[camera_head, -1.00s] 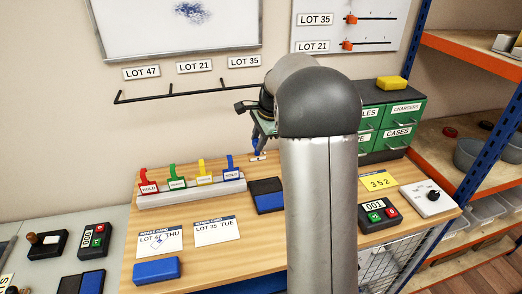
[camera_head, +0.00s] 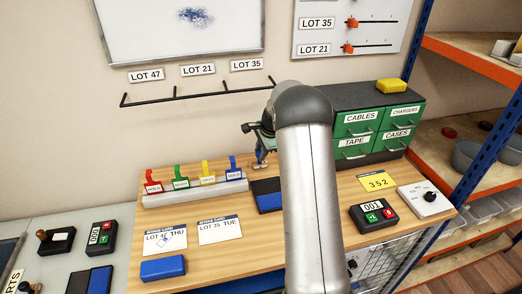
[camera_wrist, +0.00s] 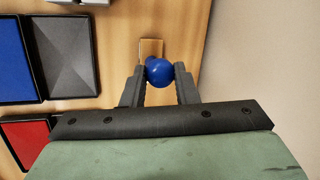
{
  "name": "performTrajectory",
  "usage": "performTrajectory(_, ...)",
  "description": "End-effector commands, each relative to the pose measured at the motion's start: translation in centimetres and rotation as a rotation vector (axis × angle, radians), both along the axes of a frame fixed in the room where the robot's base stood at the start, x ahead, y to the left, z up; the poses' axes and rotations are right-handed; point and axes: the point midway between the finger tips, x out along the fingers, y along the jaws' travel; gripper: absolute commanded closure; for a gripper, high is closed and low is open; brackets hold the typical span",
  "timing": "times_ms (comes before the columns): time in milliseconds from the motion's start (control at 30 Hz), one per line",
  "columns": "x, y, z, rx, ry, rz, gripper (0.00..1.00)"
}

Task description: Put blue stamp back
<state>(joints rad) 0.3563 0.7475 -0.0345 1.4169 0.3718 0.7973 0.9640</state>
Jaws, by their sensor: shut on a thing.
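My gripper (camera_wrist: 160,78) is shut on the blue stamp, whose round blue knob (camera_wrist: 160,70) sits between the fingertips in the wrist view. A light wooden block (camera_wrist: 151,46) shows just beyond the knob and looks like the stamp's base. In the head view my gripper (camera_head: 261,150) is at the back of the wooden desk, right of the long grey rack (camera_head: 195,195). The rack holds red (camera_head: 152,178), green (camera_head: 180,178), yellow (camera_head: 208,172) and blue (camera_head: 234,166) upright tabs with labels. I cannot tell whether the stamp touches the desk.
A blue ink pad (camera_head: 268,203) lies in front of my gripper; the wrist view shows blue (camera_wrist: 15,60) and red (camera_wrist: 22,140) pads at left. A green drawer cabinet (camera_head: 372,125) stands at right. Intake cards (camera_head: 219,232) and a blue block (camera_head: 163,267) lie in front.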

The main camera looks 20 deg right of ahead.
Motion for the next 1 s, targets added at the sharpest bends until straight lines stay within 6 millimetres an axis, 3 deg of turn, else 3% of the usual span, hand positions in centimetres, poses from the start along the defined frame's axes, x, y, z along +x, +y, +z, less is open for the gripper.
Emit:
performTrajectory(200,0.0,0.0,-0.5,0.0,0.0,0.0,0.88)
performTrajectory(233,0.0,0.0,-0.4,0.0,0.0,0.0,0.68)
performTrajectory(300,0.0,0.0,-0.3,0.0,0.0,0.0,0.51)
performTrajectory(700,-0.1,-0.1,0.6,-0.002,-0.003,-0.001,0.51)
performTrajectory(1000,-1.8,-1.0,6.2,-0.002,-0.004,-0.002,0.51)
